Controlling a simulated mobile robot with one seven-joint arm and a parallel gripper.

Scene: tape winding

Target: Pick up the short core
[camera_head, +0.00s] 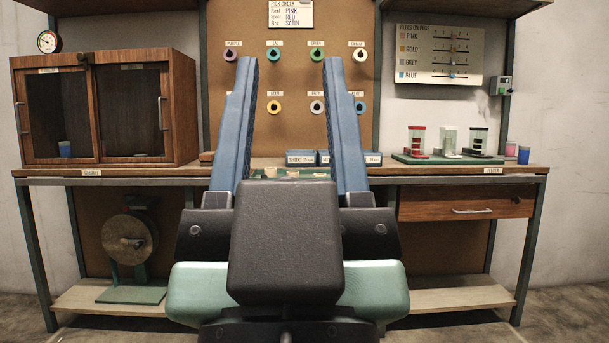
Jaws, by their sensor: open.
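My gripper (290,62) is open and empty. Its two long blue fingers point away from me towards the workbench, well apart. Between the fingers, low on the bench top, a green mat or tray (292,179) shows in part. A small pale ring-like piece (270,172) is on it, with another pale piece (318,175) to the right. These may be cores, but they are too small and too covered by my gripper to tell which is the short one. My gripper does not appear to touch them.
Blue labelled boxes (301,158) stand behind the mat. A wooden cabinet (104,110) with dark doors is at the left. A green tray (447,160) with upright stacks is at the right, beside small cups (524,154). Coloured reels hang on the back board (290,130). Bare bench top (150,171) lies before the cabinet.

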